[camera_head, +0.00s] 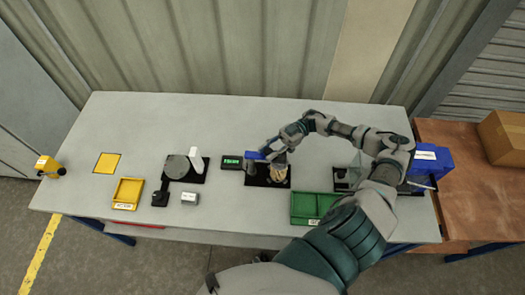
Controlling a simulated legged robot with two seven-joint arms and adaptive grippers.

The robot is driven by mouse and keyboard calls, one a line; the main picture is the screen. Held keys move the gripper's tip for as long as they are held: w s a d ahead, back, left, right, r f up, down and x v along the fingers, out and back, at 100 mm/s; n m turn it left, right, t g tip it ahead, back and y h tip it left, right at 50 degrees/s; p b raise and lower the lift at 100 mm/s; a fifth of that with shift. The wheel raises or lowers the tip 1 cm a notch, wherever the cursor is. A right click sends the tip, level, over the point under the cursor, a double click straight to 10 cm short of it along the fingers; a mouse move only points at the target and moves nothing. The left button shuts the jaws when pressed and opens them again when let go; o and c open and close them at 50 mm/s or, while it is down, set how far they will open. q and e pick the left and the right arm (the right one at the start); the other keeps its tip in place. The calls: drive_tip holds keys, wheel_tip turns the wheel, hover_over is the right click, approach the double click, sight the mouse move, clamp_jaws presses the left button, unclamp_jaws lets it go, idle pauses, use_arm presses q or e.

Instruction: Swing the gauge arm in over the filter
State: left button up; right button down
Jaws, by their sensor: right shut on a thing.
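The gauge station is a black base plate (282,184) at the middle of the table. A tan pleated filter (277,171) stands on its right part, and a grey post (252,168) stands on its left part. The blue gauge arm (254,155) sits at the top of the post, by the filter's back left. My right gripper (268,153) reaches in from the right and is shut on the gauge arm. The gripper hides the arm's right end, so I cannot tell how far it reaches over the filter. My left gripper is not in view.
A black display (231,163) with green characters is left of the station. A yellow tray (127,194), a yellow square (107,162) and a grey disc fixture (176,167) are farther left. A blue bin (430,158) is at right.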

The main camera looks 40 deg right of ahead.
drive_tip(key=shift+n+g, duration=0.3)
drive_tip(key=shift+g, duration=0.2)
drive_tip(key=c, duration=0.9)
unclamp_jaws()
drive_tip(key=shift+o, duration=0.2)
drive_tip(key=shift+w+d+f, duration=0.1)
drive_tip(key=shift+w+d, duration=0.05)
drive_tip(key=d, duration=1.2)
drive_tip(key=shift+w, duration=0.35)
